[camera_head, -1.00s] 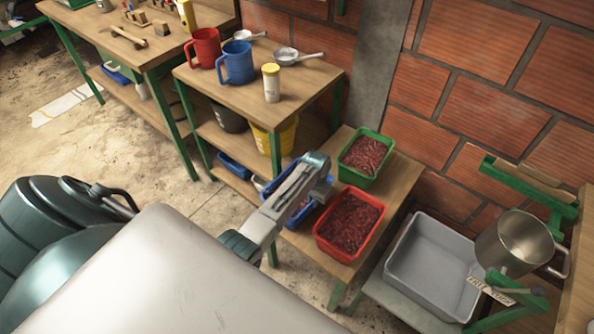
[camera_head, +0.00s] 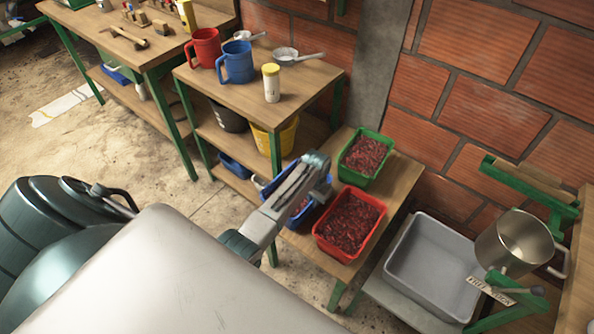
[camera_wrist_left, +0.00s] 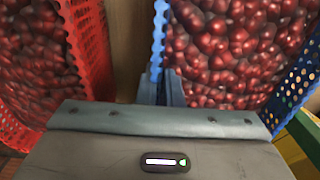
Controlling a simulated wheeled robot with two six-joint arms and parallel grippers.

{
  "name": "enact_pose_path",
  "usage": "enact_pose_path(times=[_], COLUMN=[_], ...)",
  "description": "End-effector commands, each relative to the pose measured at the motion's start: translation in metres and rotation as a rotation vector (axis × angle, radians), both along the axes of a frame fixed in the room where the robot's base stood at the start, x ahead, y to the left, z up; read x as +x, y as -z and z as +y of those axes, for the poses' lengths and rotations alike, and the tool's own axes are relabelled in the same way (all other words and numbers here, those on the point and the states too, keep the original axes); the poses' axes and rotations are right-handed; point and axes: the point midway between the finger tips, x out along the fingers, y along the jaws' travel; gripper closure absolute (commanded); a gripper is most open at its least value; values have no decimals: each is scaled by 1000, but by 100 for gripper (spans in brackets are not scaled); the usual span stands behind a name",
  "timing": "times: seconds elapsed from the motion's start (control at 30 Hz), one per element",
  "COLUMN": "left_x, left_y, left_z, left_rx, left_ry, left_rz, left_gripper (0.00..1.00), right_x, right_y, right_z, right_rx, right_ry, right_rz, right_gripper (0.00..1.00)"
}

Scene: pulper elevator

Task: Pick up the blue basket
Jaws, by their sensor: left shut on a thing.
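The blue basket (camera_head: 296,222) stands on the low wooden table, largely hidden behind my left arm in the head view. It holds dark red coffee cherries. In the left wrist view the blue basket (camera_wrist_left: 159,40) fills the right side, with its perforated wall running up the middle. My left gripper (camera_head: 318,190) is at the basket's right rim, beside the red basket. In the left wrist view the fingers (camera_wrist_left: 165,88) are shut on the blue wall. Whether the basket's bottom touches the table is hidden. My right gripper is not in view.
A red basket (camera_head: 318,247) of cherries stands close to the right of the blue one. A green basket (camera_head: 346,172) is behind. A grey tub (camera_head: 398,280) and a metal pot (camera_head: 497,250) are at the right. A taller table (camera_head: 240,95) with mugs is behind.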

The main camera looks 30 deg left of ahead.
Motion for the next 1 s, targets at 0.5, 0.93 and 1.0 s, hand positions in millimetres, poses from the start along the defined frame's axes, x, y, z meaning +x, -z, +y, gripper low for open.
enact_pose_path(times=[0.5, 0.93, 1.0], left_x=[1, 1, 2], left_y=[-1, -31, -44], left_z=[-2, -1, -1], left_rx=[-4, -3, -2], left_ry=[0, 1, 1], left_rz=[-2, -5, -6], left_gripper=[100, 100, 100], right_x=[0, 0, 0], right_y=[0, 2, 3], right_z=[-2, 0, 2], right_rx=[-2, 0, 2], right_ry=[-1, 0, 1], right_rz=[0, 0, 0], right_gripper=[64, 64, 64])
